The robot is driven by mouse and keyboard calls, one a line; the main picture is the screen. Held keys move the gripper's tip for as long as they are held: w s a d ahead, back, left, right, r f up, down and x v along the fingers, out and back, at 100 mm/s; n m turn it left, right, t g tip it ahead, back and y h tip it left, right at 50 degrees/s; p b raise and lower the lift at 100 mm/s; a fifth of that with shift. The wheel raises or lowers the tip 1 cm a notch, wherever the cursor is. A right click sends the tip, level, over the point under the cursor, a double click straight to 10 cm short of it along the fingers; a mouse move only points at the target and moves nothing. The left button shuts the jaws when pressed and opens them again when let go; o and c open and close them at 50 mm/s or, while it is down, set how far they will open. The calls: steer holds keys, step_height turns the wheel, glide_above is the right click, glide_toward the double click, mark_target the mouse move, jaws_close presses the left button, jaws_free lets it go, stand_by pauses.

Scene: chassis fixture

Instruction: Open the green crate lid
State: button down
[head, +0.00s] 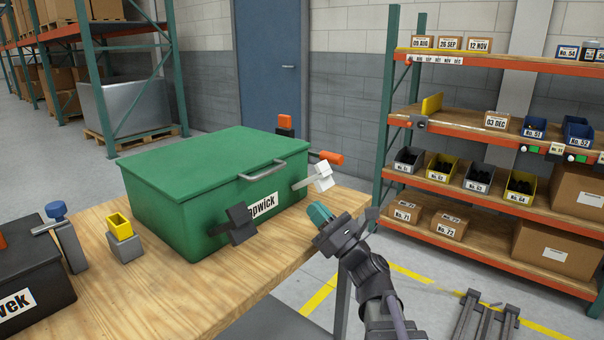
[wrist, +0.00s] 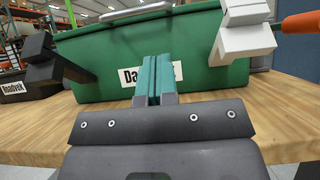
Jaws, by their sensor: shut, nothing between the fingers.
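The green crate (head: 175,200) stands on the wooden table with its green lid (head: 215,152) lying shut on top. A grey bar handle (head: 262,170) sits at the lid's edge; a grey bar also shows at the top of the wrist view (wrist: 140,11). A black block on an arm (head: 240,224) and a white block on an arm (head: 319,180) are at the crate's front wall. They flank my gripper in the wrist view, black at left (wrist: 50,62), white at right (wrist: 243,38). My gripper (head: 320,213) is shut and empty, teal fingers before the crate's label, apart from the handle.
A black crate (head: 35,275), a grey clamp with a blue knob (head: 65,240) and a yellow bin on a grey block (head: 120,232) stand left on the table (head: 190,300). An orange-ended part (head: 331,158) projects beside the green crate. Shelves (head: 480,160) stand at right.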

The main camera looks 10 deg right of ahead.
steer(key=shift+a+r+p, duration=0.35)
steer(key=shift+a+r, duration=0.05)
steer(key=shift+a, duration=0.05)
steer(key=p+x, duration=0.5)
steer(key=x, duration=0.4)
steer(key=shift+w, duration=0.2)
steer(key=shift+f, duration=0.15)
steer(key=shift+a, duration=0.1)
